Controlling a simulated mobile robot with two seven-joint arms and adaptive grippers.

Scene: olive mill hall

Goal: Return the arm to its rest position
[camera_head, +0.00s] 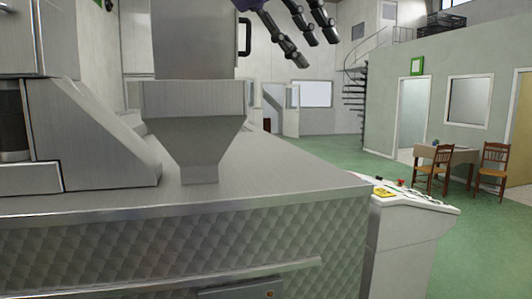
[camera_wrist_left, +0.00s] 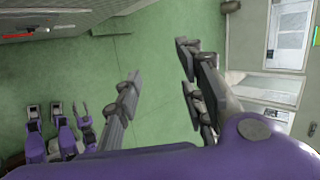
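My left gripper (camera_head: 315,50) hangs in from the top of the head view, its dark jointed fingers pointing down and to the right. It is in the air, beyond and above the steel machine. In the left wrist view the fingers of the same gripper (camera_wrist_left: 158,65) are spread apart, with only green floor between them. It holds nothing. The head view shows no right gripper.
A steel machine with a hopper (camera_head: 195,110) and a quilted front (camera_head: 180,245) fills the left and near area. A white control console (camera_head: 405,215) adjoins its right side. Chairs (camera_head: 492,165) and a table (camera_head: 445,155) stand far right. Green floor (camera_head: 340,160) is clear between.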

